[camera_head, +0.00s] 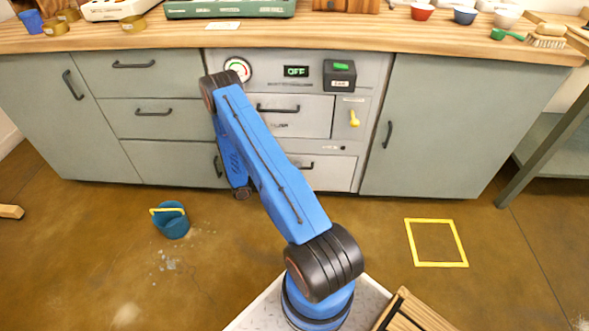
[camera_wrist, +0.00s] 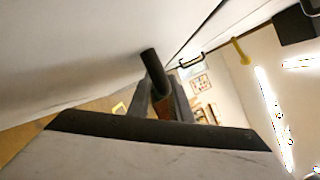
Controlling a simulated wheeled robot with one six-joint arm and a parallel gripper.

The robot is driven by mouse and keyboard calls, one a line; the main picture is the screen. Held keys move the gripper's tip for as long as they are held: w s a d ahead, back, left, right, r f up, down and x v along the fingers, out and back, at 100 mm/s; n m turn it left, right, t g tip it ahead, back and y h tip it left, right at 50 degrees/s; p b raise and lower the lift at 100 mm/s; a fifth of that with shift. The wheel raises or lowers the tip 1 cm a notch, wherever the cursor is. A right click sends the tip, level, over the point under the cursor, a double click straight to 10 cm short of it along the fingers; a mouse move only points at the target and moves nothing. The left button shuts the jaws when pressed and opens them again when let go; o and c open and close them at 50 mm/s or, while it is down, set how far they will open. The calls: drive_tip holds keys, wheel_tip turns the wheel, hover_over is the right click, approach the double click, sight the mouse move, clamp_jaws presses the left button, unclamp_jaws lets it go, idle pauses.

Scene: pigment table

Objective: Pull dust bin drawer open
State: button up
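The dust bin drawer appears to be the low pale drawer (camera_head: 335,173) in the middle of the cabinet. Its front looks flush with the cabinet. Its dark handle (camera_head: 307,165) shows partly beside my blue arm. In the wrist view a dark round handle bar (camera_wrist: 151,64) stands off a pale panel (camera_wrist: 75,60) and runs in between my two grey fingers. My gripper (camera_wrist: 162,102) is at this handle. The fingers are close on either side of the bar, but I cannot tell whether they press on it. In the head view my arm hides the fingers.
Above are another drawer with a dark handle (camera_head: 278,109), a yellow lever (camera_head: 354,118), an OFF display (camera_head: 296,71) and a green switch (camera_head: 341,66). A blue bucket (camera_head: 171,221) stands on the floor to the left. A yellow floor square (camera_head: 466,264) lies right. Floor before the cabinet is mostly clear.

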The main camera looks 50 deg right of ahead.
clamp_jaws()
drive_tip(key=s+a, duration=2)
drive_tip(key=a, duration=0.3)
drive_tip(key=shift+s+a, duration=0.15)
drive_tip(key=shift+a, duration=0.2)
unclamp_jaws()
